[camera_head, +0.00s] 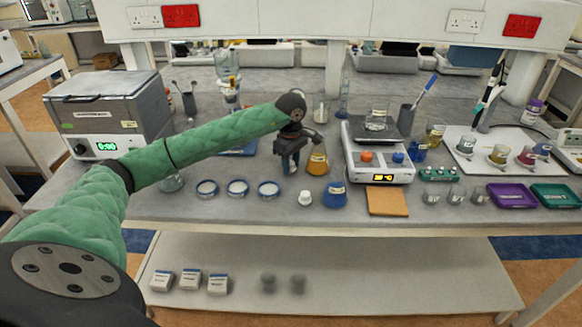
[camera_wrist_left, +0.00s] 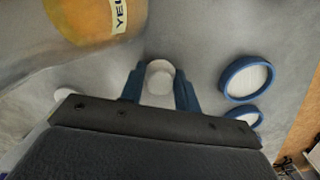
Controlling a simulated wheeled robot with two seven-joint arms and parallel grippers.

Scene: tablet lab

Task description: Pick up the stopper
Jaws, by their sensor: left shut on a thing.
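The white stopper (camera_wrist_left: 160,77) sits between the two blue fingers of my left gripper (camera_wrist_left: 160,90) in the left wrist view. The fingers are shut on it. In the head view my left gripper (camera_head: 289,163) points down over the bench, just left of the yellow-orange flask (camera_head: 317,161); the stopper cannot be made out there. The same flask, with a yellow label, fills the upper left of the left wrist view (camera_wrist_left: 85,22). A second white cap-like piece (camera_head: 305,198) stands on the bench beside the blue flask (camera_head: 334,195). My right gripper is not in view.
Several blue-rimmed dishes (camera_head: 237,187) lie left of my gripper. A balance (camera_head: 379,163) stands to the right, with a cork-coloured mat (camera_head: 387,201) in front. A grey instrument (camera_head: 109,112) stands at the far left. The bench's front strip is mostly clear.

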